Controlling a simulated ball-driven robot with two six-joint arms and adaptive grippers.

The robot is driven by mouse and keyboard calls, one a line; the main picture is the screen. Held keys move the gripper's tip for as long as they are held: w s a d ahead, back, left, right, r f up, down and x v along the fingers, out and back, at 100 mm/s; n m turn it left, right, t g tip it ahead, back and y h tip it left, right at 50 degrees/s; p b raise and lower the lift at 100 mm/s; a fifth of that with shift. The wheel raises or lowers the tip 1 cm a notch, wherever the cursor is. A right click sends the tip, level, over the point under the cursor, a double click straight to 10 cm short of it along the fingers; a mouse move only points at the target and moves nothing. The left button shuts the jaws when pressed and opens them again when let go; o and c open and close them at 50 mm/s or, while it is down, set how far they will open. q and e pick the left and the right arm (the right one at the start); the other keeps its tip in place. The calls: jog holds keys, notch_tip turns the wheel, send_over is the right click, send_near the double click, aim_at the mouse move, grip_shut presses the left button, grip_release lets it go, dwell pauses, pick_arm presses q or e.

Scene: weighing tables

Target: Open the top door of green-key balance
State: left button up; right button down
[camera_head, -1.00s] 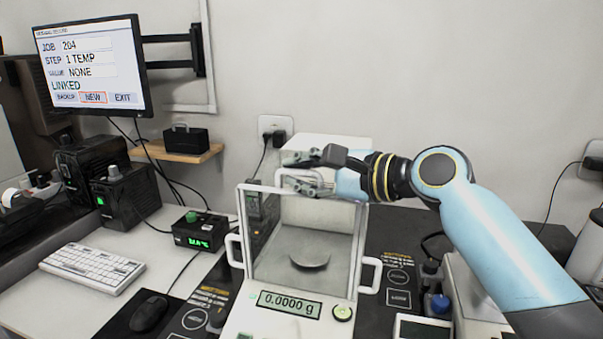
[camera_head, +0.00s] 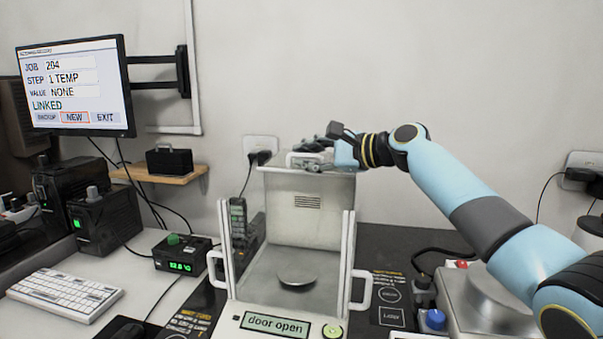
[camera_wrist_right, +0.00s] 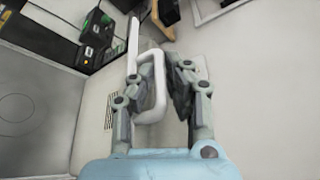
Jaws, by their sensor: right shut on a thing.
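The green-key balance (camera_head: 250,318) stands in front of me, with a green key (camera_head: 332,331) beside a display (camera_head: 275,325) that reads "door open". Its top is open at the front, and the round pan (camera_head: 296,276) shows inside, empty. My right gripper (camera_head: 312,160) is at the rear top of the balance, shut on the white top-door handle (camera_wrist_right: 158,98). In the right wrist view the fingers lie on either side of the handle bar. My left gripper is out of view.
The balance has white side handles (camera_head: 362,290). A second instrument with a blue knob (camera_head: 435,318) stands to the right, under my right arm. A small box with a green knob (camera_head: 186,254), a keyboard (camera_head: 62,296) and a monitor (camera_head: 75,85) are at left. The wall is close behind.

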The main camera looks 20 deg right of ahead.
jog(key=shift+w+d, duration=0.2)
jog(key=shift+w, duration=0.1)
jog(key=c, duration=1.6)
grip_release()
jog(key=shift+c, duration=0.2)
jog(key=shift+s+d, duration=0.1)
jog(key=v, duration=1.1)
jog(key=shift+s+d, duration=0.15)
jog(key=shift+s, duration=0.15)
jog(key=shift+r, duration=0.1)
